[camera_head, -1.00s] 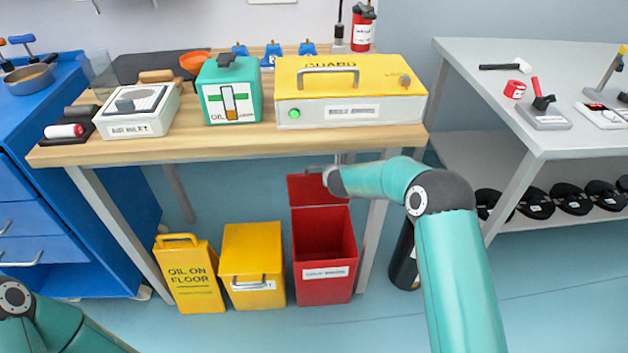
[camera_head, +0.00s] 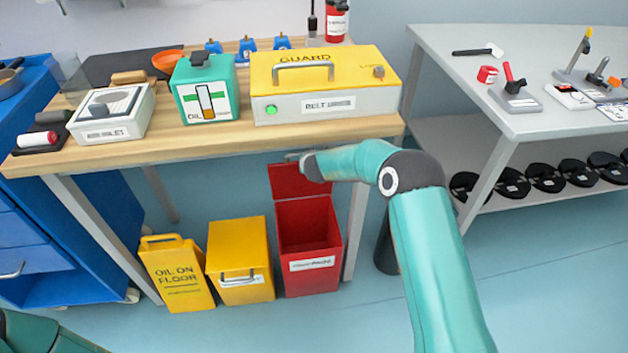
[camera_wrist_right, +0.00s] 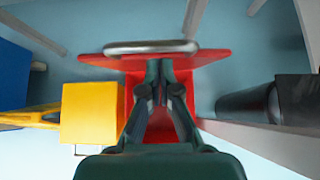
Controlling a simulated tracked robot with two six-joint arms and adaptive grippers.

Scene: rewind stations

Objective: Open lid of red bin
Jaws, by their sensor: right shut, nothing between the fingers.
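The red bin (camera_head: 308,275) stands on the floor under the wooden table, with a white label on its front. Its lid (camera_head: 297,184) is raised, leaning back behind the open mouth, and the dark inside shows. In the right wrist view the lid (camera_wrist_right: 205,62) has a grey metal handle (camera_wrist_right: 150,47) along its edge. My right gripper (camera_wrist_right: 160,72) is shut and empty, its fingertips over the lid just short of the handle; I cannot tell whether they touch it. In the head view this gripper is largely hidden by its arm. My left gripper is out of view.
A yellow bin (camera_head: 240,260) and a yellow "oil on floor" sign (camera_head: 177,272) stand left of the red bin. The wooden table (camera_head: 215,143) is above, its leg (camera_head: 355,225) close on the right. A dark cylinder (camera_head: 385,248) stands beyond. The floor in front is clear.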

